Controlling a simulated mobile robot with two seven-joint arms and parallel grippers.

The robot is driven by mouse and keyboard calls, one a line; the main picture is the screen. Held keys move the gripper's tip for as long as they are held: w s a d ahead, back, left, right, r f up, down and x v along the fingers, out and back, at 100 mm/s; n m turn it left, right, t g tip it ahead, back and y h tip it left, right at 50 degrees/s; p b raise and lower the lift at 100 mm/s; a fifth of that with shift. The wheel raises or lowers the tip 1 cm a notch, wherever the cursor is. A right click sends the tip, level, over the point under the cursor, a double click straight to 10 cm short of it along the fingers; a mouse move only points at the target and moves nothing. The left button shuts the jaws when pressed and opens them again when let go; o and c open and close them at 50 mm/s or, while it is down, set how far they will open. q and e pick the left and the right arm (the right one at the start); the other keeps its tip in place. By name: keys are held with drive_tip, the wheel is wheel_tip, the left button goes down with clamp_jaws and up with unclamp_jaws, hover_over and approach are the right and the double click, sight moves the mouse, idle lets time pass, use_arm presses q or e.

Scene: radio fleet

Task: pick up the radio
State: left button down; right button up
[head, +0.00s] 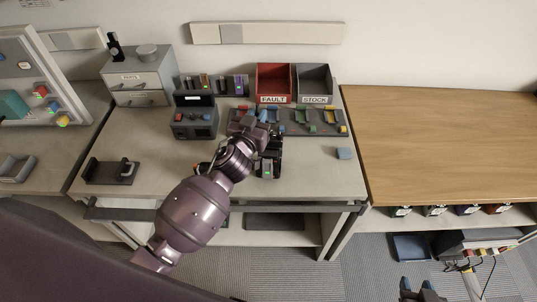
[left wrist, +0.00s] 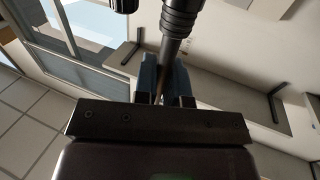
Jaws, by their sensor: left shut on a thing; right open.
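My left gripper (head: 270,150) is over the middle of the workbench, in front of the row of coloured cradles. In the left wrist view its blue-grey fingers (left wrist: 165,82) are shut on a dark thing, seemingly the radio. A dark rod with a thicker, ribbed part (left wrist: 178,20) extends from between the fingers, like a radio's antenna. In the head view my arm and hand hide most of what is held, so I cannot tell whether it touches the bench. My right gripper (head: 421,290) is open and empty at the bottom edge of the head view, away from the bench.
A red FAULT bin (head: 274,99) and grey STOCK bin (head: 314,99) stand at the back. A dark tester-like box (head: 194,122), drawer unit (head: 138,82) and dark stand (head: 110,172) are left. The wooden counter (head: 440,140) is clear.

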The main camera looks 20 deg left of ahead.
idle(0.4)
use_arm(q)
drive_tip(key=shift+r, duration=0.6)
wheel_tip(320, 180, up, 24)
drive_tip(key=p, duration=0.3)
drive_tip(key=shift+r, duration=0.25)
use_arm(e)
drive_tip(key=shift+s+r, duration=0.15)
drive_tip(key=shift+r, duration=0.35)
drive_tip(key=shift+s+r, duration=0.15)
drive_tip(key=shift+r, duration=0.35)
use_arm(q)
drive_tip(key=shift+f, duration=0.1)
